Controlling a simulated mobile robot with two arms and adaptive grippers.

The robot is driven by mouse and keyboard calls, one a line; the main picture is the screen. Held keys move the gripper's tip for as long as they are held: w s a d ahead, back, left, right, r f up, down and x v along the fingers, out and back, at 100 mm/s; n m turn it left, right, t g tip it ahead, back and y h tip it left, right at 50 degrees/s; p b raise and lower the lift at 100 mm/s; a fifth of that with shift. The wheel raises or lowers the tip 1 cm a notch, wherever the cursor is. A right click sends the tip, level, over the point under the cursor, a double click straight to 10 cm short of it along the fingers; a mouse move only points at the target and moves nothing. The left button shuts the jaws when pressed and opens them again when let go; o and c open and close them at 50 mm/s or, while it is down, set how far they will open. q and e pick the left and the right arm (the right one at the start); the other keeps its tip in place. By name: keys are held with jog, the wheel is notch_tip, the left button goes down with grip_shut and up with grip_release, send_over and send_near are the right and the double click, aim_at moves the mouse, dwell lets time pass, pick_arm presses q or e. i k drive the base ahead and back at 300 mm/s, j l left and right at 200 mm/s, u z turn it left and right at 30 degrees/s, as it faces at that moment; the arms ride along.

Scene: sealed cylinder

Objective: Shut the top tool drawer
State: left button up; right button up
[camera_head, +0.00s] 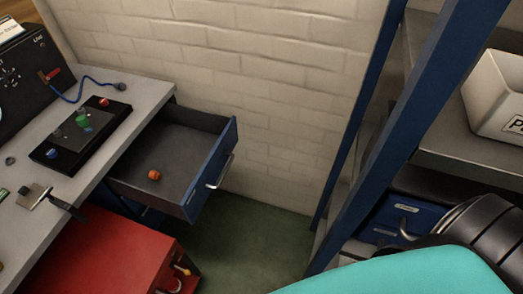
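The top tool drawer (228,160) is pulled well out from under the grey workbench, on the left of the head view. A small orange-red round piece (154,175) lies on the drawer's dark floor. Neither of my grippers can be made out in this view. Nothing is seen touching the drawer front or its handle.
The workbench (145,88) holds a black tray with coloured knobs (84,132) and a black box with a blue cable. A red cabinet (105,250) stands below. A blue-framed shelf (400,120) with a white bin (497,97) rises at right. Green floor lies between.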

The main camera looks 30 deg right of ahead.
aim_at(191, 148)
jog(key=z, duration=0.35)
jog(key=k+j+u, duration=0.15)
jog(key=j, duration=0.25)
jog(key=k+j+u, duration=0.2)
jog(key=j, duration=0.2)
jog(key=j+u, duration=0.15)
jog(key=j, duration=0.25)
